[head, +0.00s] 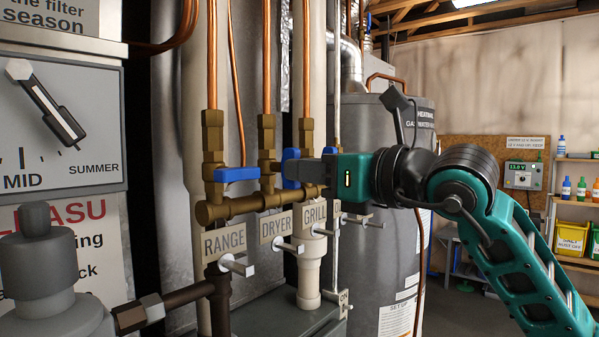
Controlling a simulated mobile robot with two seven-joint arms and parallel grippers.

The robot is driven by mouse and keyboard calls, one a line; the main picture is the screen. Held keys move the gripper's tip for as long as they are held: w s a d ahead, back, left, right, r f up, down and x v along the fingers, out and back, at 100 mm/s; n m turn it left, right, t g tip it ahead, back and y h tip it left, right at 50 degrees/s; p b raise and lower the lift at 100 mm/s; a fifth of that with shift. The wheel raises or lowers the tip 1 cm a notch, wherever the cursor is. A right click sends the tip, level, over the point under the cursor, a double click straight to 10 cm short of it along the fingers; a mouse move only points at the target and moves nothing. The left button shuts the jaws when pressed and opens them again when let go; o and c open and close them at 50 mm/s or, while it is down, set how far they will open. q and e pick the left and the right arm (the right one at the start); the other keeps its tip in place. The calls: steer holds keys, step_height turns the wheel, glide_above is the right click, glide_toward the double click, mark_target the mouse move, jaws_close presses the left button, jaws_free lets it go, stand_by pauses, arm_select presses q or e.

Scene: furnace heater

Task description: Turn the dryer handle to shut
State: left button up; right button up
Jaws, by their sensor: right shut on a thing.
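The dryer valve has a blue handle (290,155) on the middle brass valve, above the "DRYER" tag (276,226). My right gripper (300,171) reaches in from the right and is shut on this handle. Its grey fingers cover most of the handle, so its exact angle is hard to tell. The range valve's blue handle (237,174) on the left lies sideways, pointing right. The grill valve's blue handle (329,151) shows only in part behind my gripper. My left gripper is not in view.
A brass manifold (240,207) and copper pipes crowd close around the handles. A grey dial panel (60,120) stands at the left. A grey water heater (385,260) stands behind my right arm.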

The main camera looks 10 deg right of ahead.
jaws_close()
steer(key=shift+m+b, duration=0.5)
steer(key=shift+m, duration=1.8)
